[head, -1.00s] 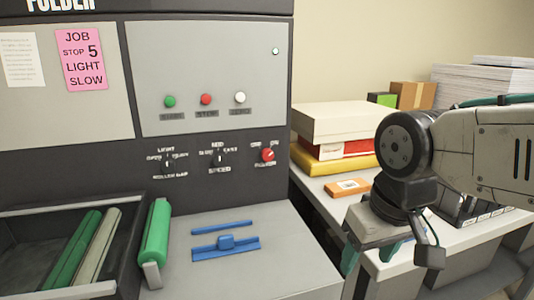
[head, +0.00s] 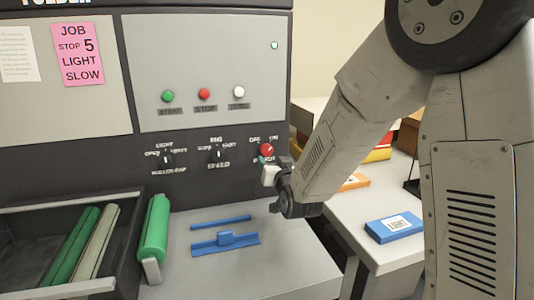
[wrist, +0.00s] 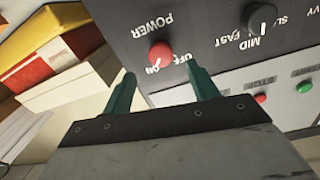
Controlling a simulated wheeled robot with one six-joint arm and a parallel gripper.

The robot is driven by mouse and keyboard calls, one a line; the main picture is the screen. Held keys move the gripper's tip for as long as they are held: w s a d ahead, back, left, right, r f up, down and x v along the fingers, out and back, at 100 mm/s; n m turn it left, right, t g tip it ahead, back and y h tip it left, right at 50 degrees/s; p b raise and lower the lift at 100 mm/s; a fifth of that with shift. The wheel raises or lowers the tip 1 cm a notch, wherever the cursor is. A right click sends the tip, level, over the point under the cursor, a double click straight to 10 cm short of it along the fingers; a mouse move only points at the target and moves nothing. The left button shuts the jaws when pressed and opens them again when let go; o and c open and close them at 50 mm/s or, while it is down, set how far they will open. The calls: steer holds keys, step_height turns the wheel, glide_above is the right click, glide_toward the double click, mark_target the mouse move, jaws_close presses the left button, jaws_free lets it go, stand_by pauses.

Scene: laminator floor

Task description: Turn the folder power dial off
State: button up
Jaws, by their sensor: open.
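The red power dial (head: 267,150) is on the dark front panel of the folder, at the right end of the row of knobs. In the wrist view the red dial (wrist: 160,55) shows just ahead of the gap between my fingertips, and its pale mark appears to point toward ON. My gripper (head: 266,162) is at the panel, just below the dial in the head view. In the wrist view my gripper (wrist: 162,76) has its two green fingers apart with nothing between them. Whether a finger touches the dial cannot be told.
The speed knob (head: 217,155) and roller gap knob (head: 166,159) sit left of the dial. Green, red and white buttons (head: 204,95) are above. A blue guide (head: 225,241) lies on the ledge below. A blue box (head: 394,227) rests on the side table.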

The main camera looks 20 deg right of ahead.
mark_target(267, 152)
steer(key=w, duration=0.8)
steer(key=shift+d, duration=0.15)
steer(key=shift+s, duration=0.1)
steer(key=c, duration=1)
